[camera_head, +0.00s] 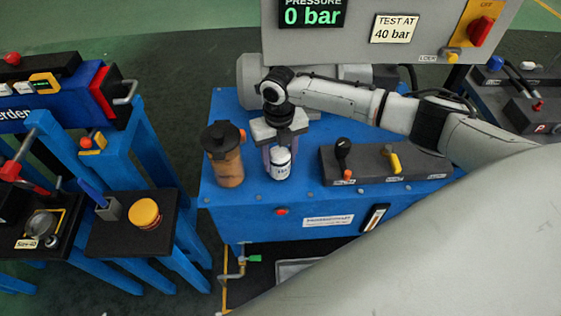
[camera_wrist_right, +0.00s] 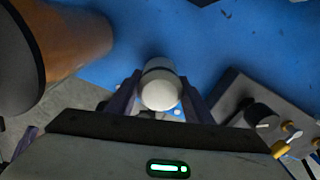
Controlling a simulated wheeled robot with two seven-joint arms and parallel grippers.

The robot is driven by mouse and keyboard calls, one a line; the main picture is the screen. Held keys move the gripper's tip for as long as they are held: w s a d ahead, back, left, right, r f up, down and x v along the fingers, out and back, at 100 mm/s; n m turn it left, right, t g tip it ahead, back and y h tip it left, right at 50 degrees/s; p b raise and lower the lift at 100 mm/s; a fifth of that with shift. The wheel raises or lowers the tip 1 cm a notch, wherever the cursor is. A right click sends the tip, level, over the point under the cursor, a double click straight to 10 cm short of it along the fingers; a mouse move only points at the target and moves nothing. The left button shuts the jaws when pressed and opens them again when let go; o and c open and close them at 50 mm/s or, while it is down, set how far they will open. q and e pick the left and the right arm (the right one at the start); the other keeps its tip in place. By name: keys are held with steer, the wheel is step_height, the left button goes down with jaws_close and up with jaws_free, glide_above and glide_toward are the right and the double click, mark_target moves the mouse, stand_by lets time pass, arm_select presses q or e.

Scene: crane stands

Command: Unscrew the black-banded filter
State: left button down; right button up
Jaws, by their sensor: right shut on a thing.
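The black-banded filter (camera_head: 281,165) is a small white canister with a dark band and dark lettering, upright on the blue bench top in the head view. My right gripper (camera_head: 279,150) comes down over it from behind, its fingers at the canister's sides. In the right wrist view the filter (camera_wrist_right: 161,88) sits between the two purple-grey fingers of my right gripper (camera_wrist_right: 160,98), which is shut on it. The foot of the filter is hard to make out. My left gripper is not in view.
An amber cylinder with a dark cap (camera_head: 224,155) stands close left of the filter; it looms at upper left in the wrist view (camera_wrist_right: 70,45). A grey lever block (camera_head: 370,163) lies to the right. The pressure panel (camera_head: 355,50), reading 0 bar, rises behind.

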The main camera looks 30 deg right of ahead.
steer(key=n, duration=0.5)
steer(key=shift+w+r, duration=0.1)
steer(key=shift+r, duration=0.05)
steer(key=o, duration=1.2)
steer(key=shift+c, duration=0.8)
